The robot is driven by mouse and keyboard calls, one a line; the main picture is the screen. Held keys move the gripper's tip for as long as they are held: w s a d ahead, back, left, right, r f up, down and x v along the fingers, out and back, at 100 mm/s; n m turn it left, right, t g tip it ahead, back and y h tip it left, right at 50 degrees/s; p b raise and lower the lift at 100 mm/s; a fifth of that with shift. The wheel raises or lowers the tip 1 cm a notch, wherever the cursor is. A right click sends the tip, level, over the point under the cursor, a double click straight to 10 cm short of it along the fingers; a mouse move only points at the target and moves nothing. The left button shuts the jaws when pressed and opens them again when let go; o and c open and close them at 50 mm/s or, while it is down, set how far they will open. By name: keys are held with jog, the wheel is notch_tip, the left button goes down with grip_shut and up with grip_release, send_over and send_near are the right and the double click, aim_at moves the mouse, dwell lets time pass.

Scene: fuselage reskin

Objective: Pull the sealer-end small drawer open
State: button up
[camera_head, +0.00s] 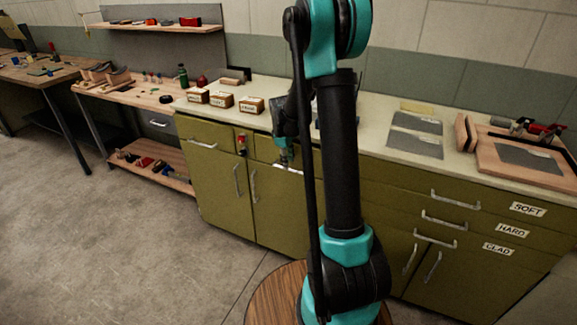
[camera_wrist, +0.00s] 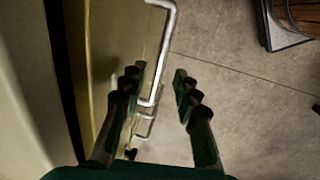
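The olive cabinet (camera_head: 222,185) has small drawers under its countertop. One small drawer front (camera_head: 262,147) lies behind my gripper, and its pale bar handle (camera_head: 288,168) shows just below the fingers. My gripper (camera_head: 284,156) points down at that handle. In the wrist view my gripper (camera_wrist: 160,80) is open, with a metal bar handle (camera_wrist: 165,55) showing between its two fingers; contact cannot be told. The drawer front looks flush with the cabinet. Another small drawer handle (camera_head: 203,144) is farther left. No label shows which drawer is the sealer-end one.
Labelled small boxes (camera_head: 222,100) stand on the countertop (camera_head: 275,92). A red-topped item (camera_head: 241,143) hangs at the cabinet front between the small drawers. Door handles (camera_head: 253,185) stick out below. Wider drawers labelled SOFT, HARD and CLAD are at right.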

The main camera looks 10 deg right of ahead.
jog(key=shift+w+d+f, duration=0.1)
jog(key=shift+w+f, duration=0.05)
jog(key=shift+f, duration=0.65)
jog(key=shift+w+d+f, duration=0.1)
jog(key=shift+f, duration=0.65)
jog(key=shift+c, duration=0.6)
grip_shut()
